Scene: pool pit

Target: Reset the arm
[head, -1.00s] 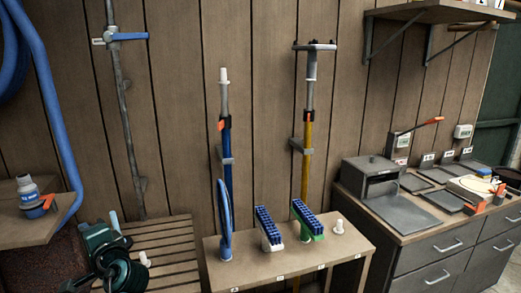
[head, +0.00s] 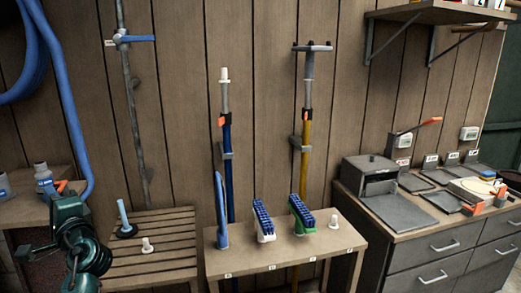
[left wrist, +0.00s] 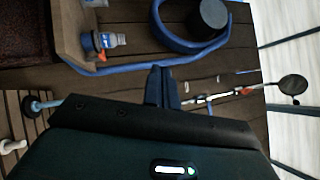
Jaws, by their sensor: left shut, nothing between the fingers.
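My left arm, dark green and black, shows at the lower left of the head view, with the left gripper (head: 70,212) in front of the left-hand shelf and the slatted bench. In the left wrist view the two dark fingers of the left gripper (left wrist: 162,88) are together and hold nothing. They stand out in front of the wooden wall and touch nothing that I can see. My right arm and gripper are in neither view.
The slatted bench (head: 165,240) bears a blue-handled black-based tool (head: 124,218) and a white fitting (head: 147,245). A small table (head: 285,250) holds brush heads. Bottles (head: 43,178) stand beside my left arm; a blue hose (head: 66,95) hangs above. A grey counter (head: 430,235) stands right.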

